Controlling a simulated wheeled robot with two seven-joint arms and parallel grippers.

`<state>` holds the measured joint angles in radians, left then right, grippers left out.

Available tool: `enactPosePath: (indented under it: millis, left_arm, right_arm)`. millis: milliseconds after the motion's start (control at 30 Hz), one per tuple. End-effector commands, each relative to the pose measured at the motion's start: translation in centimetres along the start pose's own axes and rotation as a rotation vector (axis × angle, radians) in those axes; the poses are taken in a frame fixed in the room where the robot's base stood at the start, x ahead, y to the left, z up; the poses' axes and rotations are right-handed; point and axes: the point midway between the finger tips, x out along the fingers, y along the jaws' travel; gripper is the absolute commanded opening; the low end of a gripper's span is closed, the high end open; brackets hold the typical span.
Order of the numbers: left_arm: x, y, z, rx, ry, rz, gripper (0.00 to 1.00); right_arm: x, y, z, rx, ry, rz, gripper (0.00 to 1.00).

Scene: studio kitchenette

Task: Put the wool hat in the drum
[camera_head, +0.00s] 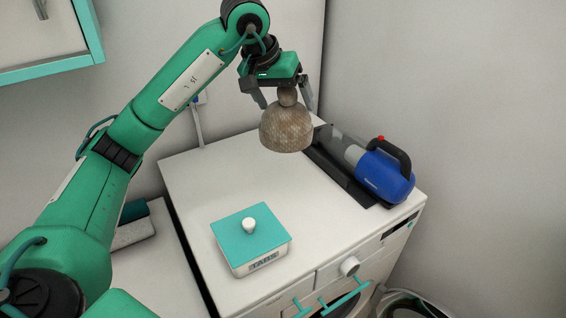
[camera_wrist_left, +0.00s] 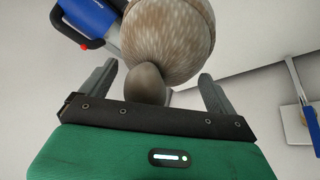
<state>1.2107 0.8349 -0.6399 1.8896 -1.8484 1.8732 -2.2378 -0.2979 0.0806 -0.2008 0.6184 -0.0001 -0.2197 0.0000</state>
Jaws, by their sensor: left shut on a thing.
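The wool hat (camera_head: 286,128) is a brown speckled dome with a round bobble on top. My left gripper (camera_head: 287,98) is shut on the bobble and holds the hat upright, brim down, above the back of the white washing machine (camera_head: 190,180). In the left wrist view, the hat (camera_wrist_left: 168,40) hangs beyond the gripper (camera_wrist_left: 158,85), with its bobble between the fingers. The drum is hidden inside the machine; only the top of its dark round door (camera_head: 375,298) shows at the bottom edge. My right gripper is not in view.
A white scale-like box with a teal top and white knob (camera_head: 249,225) stands on the machine's front left. A blue handheld vacuum (camera_head: 384,176) lies in a dark tray at the back right. A round container (camera_head: 405,305) stands at the lower right. Walls close off the back and right.

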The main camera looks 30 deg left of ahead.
Motion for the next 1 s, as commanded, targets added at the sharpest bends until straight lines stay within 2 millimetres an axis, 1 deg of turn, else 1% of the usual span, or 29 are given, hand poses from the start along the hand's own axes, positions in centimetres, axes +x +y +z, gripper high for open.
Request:
enactPosePath:
  millis: [33, 100, 167, 267, 433, 533, 633, 733, 900, 1000]
  left_arm:
    - [0.8, -0.2, 0.4, -0.001, -0.006, -0.002, 0.58]
    - [1.9, -0.5, 0.8, -0.002, -0.005, -0.002, 0.58]
    - [2.9, -0.7, 1.3, -0.003, -0.005, -0.002, 0.58]
    - [4.4, -1.0, 1.9, -0.002, -0.006, -0.001, 0.58]
    - [7.1, -1.6, 3.0, -0.002, -0.006, -0.002, 0.58]
    - [8.7, -1.9, 3.7, -0.002, -0.005, -0.001, 0.58]
    - [10.2, -2.2, 4.3, -0.002, -0.004, -0.001, 0.58]
    - [11.4, -2.5, 4.8, -0.002, -0.004, -0.001, 0.58]
    - [12.6, -2.8, 5.2, -0.002, -0.001, -0.001, 0.58]
    - [13.1, -2.9, 5.5, -0.002, -0.002, 0.0, 0.58]
  right_arm:
    - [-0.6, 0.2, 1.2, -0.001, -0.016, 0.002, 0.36]
    - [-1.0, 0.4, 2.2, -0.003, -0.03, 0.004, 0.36]
    - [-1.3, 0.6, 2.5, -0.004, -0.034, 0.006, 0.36]
    - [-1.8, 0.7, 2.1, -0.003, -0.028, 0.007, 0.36]
    - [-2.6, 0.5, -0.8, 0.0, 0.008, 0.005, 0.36]
    - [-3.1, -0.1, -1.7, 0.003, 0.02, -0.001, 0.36]
    - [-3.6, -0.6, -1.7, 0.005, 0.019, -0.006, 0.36]
    - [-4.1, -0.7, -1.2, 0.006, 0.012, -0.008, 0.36]
    - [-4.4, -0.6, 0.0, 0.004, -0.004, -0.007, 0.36]
    - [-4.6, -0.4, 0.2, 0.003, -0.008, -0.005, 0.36]
